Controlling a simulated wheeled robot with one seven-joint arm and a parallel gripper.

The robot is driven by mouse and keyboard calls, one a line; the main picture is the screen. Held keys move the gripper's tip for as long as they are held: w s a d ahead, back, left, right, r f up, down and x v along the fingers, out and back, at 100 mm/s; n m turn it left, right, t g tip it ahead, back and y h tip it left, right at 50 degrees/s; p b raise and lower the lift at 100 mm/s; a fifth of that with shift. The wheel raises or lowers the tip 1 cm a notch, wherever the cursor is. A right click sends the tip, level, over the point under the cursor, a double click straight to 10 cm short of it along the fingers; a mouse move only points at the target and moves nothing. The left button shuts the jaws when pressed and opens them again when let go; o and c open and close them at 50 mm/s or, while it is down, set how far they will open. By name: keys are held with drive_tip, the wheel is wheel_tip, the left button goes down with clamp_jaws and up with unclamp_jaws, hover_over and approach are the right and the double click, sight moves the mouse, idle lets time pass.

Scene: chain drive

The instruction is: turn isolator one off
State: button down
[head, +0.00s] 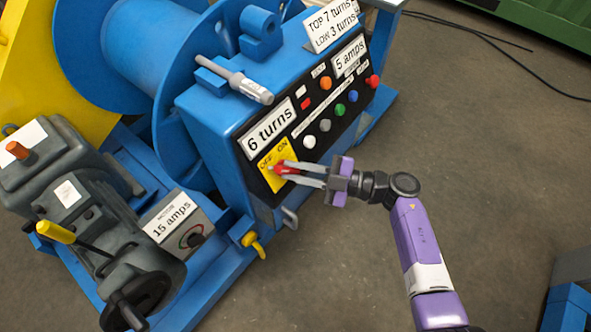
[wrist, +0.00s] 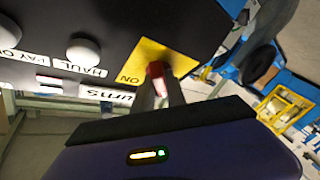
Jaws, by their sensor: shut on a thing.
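The isolator is a red rotary handle (head: 283,169) on a yellow plate (head: 267,178) marked OFF and ON, at the lower left of the black control panel. My gripper (head: 287,171) reaches in from the right, and its fingers are shut on the red handle. The wrist view shows the red handle (wrist: 156,70) between the fingertips, with the yellow plate (wrist: 150,58) behind it and the word ON beside it. The fingers hide part of the handle, and I cannot tell exactly which mark it points to. No number for the isolator is readable.
Several coloured buttons (head: 325,125) line the panel right of the isolator. A "6 turns" label (head: 271,127) is above it. A grey motor unit (head: 85,200) with a yellow lever (head: 55,232) stands at the left.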

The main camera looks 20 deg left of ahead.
drive_tip(key=shift+f, duration=0.1)
drive_tip(key=c, duration=1.4)
unclamp_jaws()
drive_tip(key=shift+o, duration=0.2)
drive_tip(key=d, duration=0.8)
drive_tip(key=shift+w, duration=0.3)
